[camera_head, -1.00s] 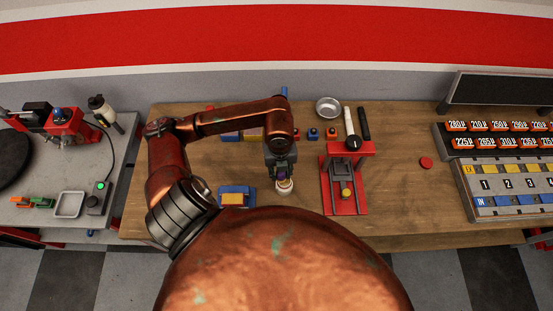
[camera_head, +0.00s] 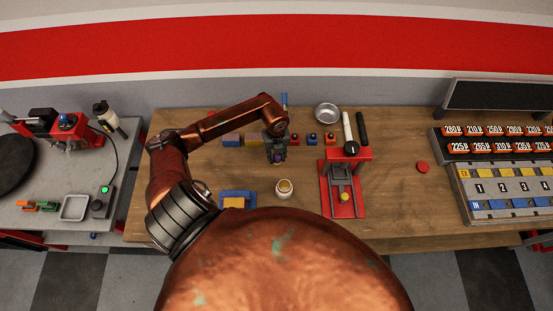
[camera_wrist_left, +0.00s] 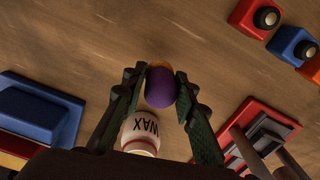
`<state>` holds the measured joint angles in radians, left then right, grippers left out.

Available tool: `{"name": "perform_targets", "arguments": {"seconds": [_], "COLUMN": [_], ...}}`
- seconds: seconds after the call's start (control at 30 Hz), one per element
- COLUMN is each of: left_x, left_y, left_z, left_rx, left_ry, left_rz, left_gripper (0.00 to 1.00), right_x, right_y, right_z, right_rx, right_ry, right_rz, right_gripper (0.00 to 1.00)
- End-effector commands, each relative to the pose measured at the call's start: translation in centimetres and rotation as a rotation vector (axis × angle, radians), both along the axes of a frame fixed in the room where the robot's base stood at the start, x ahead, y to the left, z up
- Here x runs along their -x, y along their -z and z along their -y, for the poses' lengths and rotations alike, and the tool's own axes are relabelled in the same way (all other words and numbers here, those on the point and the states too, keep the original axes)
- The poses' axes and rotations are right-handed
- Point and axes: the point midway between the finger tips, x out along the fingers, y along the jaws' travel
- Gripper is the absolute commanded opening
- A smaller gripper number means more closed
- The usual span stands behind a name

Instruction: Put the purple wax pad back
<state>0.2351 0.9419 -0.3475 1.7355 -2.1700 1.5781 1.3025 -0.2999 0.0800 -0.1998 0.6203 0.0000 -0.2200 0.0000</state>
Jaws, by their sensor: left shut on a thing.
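My left gripper (camera_head: 277,158) is shut on the purple wax pad (camera_wrist_left: 160,88), which shows as a rounded purple piece between the two fingers in the left wrist view. In the head view the gripper hangs over the wooden table, behind the white wax jar (camera_head: 284,189). The jar stands upright with its top open and a yellowish inside; in the left wrist view its label reads WAX (camera_wrist_left: 143,128). The pad and gripper are apart from the jar. My right gripper does not show.
Small red and blue blocks with black knobs (camera_head: 312,138) stand behind and right of the gripper. A red press-like stand (camera_head: 325,190) is right of the jar. A blue block with a yellow part (camera_head: 237,195) is left of it. A metal bowl (camera_head: 327,112) stands at the back.

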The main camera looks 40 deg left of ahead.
Motion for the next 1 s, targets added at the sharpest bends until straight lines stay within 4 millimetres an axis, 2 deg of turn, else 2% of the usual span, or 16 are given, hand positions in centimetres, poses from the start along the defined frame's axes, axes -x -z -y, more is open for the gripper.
{"name": "perform_targets", "arguments": {"seconds": [0.3,0.67,0.7,0.9,1.0], "left_x": [-0.3,-0.3,-0.3,-0.3,-0.3], "left_y": [3.4,4.0,3.9,3.9,3.9], "left_z": [-0.3,-0.3,-0.3,-0.3,-0.3], "left_rx": [0.002,0.0,0.0,0.0,0.0], "left_ry": [-0.001,0.001,0.001,0.001,0.001], "left_rz": [-0.002,0.0,0.0,0.0,0.0], "left_gripper": [0.02,0.02,0.28,0.42,0.44], "right_x": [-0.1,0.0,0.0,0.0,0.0], "right_y": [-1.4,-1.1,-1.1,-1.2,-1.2], "right_z": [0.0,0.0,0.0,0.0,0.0], "right_rx": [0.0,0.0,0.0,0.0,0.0], "right_ry": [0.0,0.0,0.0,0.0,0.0], "right_rz": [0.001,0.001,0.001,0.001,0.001], "right_gripper": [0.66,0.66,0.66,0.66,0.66]}}
